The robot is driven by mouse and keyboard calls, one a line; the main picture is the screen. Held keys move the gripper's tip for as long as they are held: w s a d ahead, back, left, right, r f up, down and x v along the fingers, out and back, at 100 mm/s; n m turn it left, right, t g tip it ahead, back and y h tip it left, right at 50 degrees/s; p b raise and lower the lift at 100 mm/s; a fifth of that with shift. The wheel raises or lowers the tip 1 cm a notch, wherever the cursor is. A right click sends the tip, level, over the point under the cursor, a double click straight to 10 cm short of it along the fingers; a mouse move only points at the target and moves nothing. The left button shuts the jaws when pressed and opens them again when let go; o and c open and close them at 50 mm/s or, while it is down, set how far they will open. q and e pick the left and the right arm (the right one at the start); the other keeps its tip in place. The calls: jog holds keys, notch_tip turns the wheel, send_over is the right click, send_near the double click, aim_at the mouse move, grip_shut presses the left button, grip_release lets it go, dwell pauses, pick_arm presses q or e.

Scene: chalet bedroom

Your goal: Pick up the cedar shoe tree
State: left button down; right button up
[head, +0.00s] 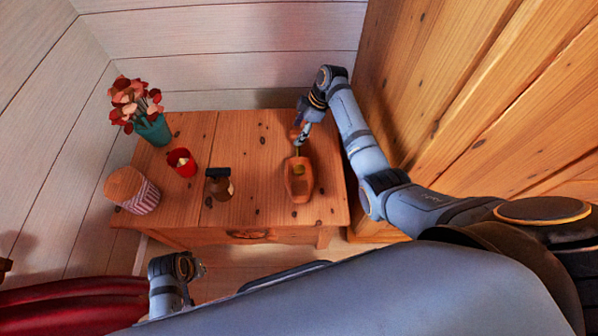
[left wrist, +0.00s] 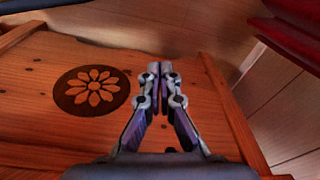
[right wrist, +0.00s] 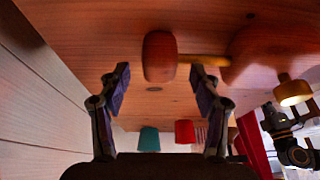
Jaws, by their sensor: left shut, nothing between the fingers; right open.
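The cedar shoe tree (head: 299,184) lies on the right part of the wooden dresser top, its broad end toward me. In the right wrist view its rounded heel block (right wrist: 160,57) appears between my right fingertips, with a thin rod running right to the blurred larger part (right wrist: 262,52). My right gripper (right wrist: 159,80) is open and empty at the heel end; contact cannot be told. It also shows in the head view (head: 301,134), partly covering that end. My left gripper (left wrist: 161,70) is shut and empty in front of the dresser, low in the head view (head: 196,268).
A wooden panel wall (head: 450,90) rises close on the right. Red fabric (head: 80,308) is lower left.

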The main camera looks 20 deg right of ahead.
jog(key=shift+f, duration=0.1)
grip_shut()
dwell(0.5)
